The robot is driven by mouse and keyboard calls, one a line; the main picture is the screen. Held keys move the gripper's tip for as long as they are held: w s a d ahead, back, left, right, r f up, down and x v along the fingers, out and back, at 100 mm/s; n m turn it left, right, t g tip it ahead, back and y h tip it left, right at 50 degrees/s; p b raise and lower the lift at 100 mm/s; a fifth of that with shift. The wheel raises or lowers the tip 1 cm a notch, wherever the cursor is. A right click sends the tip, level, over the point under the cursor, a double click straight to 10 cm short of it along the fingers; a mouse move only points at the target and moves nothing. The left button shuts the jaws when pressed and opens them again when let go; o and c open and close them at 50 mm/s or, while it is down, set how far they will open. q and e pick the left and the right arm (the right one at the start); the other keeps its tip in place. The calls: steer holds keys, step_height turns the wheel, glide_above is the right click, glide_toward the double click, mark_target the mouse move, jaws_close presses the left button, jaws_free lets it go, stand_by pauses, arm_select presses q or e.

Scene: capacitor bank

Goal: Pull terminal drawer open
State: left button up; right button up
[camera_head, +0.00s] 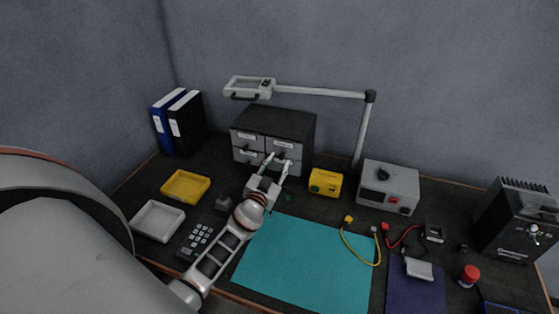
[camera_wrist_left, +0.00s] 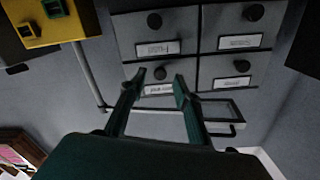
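The dark grey cabinet (camera_head: 290,121) stands at the back of the bench, with two rows of two drawers with pale labels and dark knobs. All drawers look shut; the label text is too small to read, so I cannot tell which is the terminal drawer. My left gripper (camera_head: 276,162) is in front of the cabinet's right-hand drawers. In the left wrist view, which is upside down, its fingers (camera_wrist_left: 159,77) are apart, with the upper right drawer's knob (camera_wrist_left: 160,73) appearing between them. I cannot tell whether they touch it. My right gripper is not in view.
A yellow box (camera_head: 326,182) and a grey instrument (camera_head: 389,187) stand right of the cabinet. A lamp (camera_head: 318,92) arches above. Trays (camera_head: 185,186) and a keypad (camera_head: 200,239) lie to the left. The teal mat (camera_head: 305,265) in front is mostly clear.

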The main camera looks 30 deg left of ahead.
arm_select(q)
steer(key=shift+x, duration=0.85)
jaws_close()
steer(key=shift+s+a+f, duration=0.1)
